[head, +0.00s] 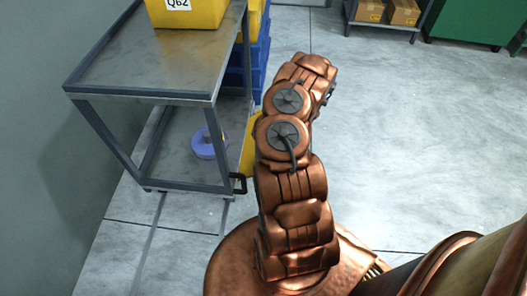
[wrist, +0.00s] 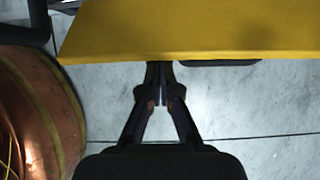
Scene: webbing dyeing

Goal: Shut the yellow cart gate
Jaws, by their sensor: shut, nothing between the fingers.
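The grey metal cart (head: 150,92) stands at the left in the head view. A yellow panel, which looks like its gate (head: 247,150), shows upright at the cart's right side, mostly hidden behind my arm. In the wrist view the yellow gate (wrist: 190,30) fills the upper part as a wide flat panel. My gripper (wrist: 162,76) is shut and empty, its fingertips at the panel's lower edge in the picture. I cannot tell whether they touch it. In the head view my arm hides the gripper. How far the gate stands open cannot be told.
A yellow bin (head: 188,12) labelled Q62 stands on the cart's top. A purple round object (head: 208,146) lies on its lower shelf. Blue crates (head: 260,55) are stacked behind the cart. The floor (head: 410,140) to the right is clear. A shelf with boxes (head: 388,12) stands far back.

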